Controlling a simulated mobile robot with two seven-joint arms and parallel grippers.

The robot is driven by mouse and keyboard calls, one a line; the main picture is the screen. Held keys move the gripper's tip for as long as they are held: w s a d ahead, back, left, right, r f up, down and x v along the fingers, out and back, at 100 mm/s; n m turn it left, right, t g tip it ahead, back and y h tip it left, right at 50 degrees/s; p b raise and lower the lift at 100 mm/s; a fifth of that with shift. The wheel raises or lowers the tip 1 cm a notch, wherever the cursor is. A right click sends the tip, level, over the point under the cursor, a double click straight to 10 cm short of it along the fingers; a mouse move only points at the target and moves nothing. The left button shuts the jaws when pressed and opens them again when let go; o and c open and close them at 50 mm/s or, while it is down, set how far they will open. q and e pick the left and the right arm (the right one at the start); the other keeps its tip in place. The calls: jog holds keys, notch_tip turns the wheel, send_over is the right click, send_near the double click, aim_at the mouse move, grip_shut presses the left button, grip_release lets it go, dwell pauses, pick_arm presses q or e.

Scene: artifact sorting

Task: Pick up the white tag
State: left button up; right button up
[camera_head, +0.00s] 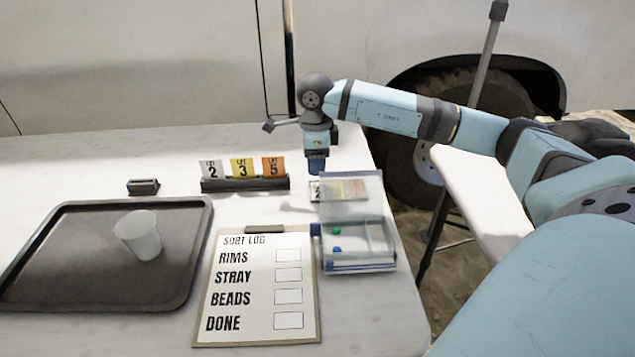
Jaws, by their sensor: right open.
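A white tag (211,170) marked 2 stands in the left slot of a dark rack (245,184), beside a yellow tag (242,168) marked 3 and an orange tag (273,167) marked 5. Another small white piece (315,191) with a dark mark shows by the left edge of the clear box's raised lid, partly hidden. My right gripper (316,168) is open and points down just above this piece, right of the rack. Its fingertips are small and hard to make out. My left gripper is out of view.
A clear box (362,267) with its lid up holds green and blue beads. A clipboard (313,335) lies left of it. A dark tray (75,207) bears a white cup (139,234). A small dark holder (143,186) stands behind the tray. The table's back left is clear.

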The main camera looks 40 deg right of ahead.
aim_at(317, 179)
jog(key=f, duration=0.1)
jog(key=f+b, duration=0.1)
jog(key=f, duration=0.1)
jog(key=f+b, duration=0.1)
jog(key=f, duration=0.1)
jog(key=shift+d, duration=0.25)
grip_shut()
